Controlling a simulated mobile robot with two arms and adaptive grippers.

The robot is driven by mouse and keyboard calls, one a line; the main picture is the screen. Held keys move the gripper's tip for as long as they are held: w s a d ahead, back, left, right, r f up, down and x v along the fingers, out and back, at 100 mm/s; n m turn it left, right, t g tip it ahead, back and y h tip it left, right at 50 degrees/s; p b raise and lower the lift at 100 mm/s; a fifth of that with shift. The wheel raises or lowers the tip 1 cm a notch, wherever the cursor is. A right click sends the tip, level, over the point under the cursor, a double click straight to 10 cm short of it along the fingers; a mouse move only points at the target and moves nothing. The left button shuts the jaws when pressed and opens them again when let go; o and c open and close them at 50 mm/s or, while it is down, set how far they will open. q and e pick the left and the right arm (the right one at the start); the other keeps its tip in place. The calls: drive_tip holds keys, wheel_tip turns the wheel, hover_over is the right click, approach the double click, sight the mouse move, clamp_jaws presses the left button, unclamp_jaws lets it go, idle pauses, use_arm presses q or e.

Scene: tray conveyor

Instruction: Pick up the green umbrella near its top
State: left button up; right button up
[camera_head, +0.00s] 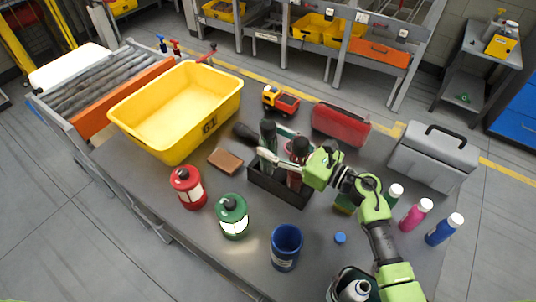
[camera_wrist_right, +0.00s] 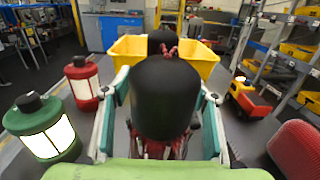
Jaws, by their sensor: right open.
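The green umbrella (camera_head: 268,130) stands upright in a black open holder (camera_head: 280,190), with a dark top. A red umbrella (camera_head: 297,148) with a black top stands nearer my right arm in the same holder. My right gripper (camera_head: 268,142) is open, with its fingers either side of the umbrella tops. In the wrist view, the near black top (camera_wrist_right: 165,95) fills the space between the fingers and dark red shows below it. A second dark top behind it (camera_wrist_right: 161,40) is mostly hidden, so I cannot tell whether it is the green umbrella's. My left gripper is not in view.
A yellow bin (camera_head: 126,122), red lantern (camera_head: 187,187), green lantern (camera_head: 233,215), brown block (camera_head: 225,160) and blue cup (camera_head: 286,246) stand left and in front. A toy truck (camera_head: 280,99), red case (camera_head: 341,124) and grey toolbox (camera_head: 433,157) stand behind and right. Bottles (camera_head: 415,215) stand beside my arm.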

drive_tip(key=shift+w+a, duration=0.2)
drive_tip(key=shift+s, duration=0.1)
clamp_jaws()
drive_tip(key=shift+r, duration=0.1)
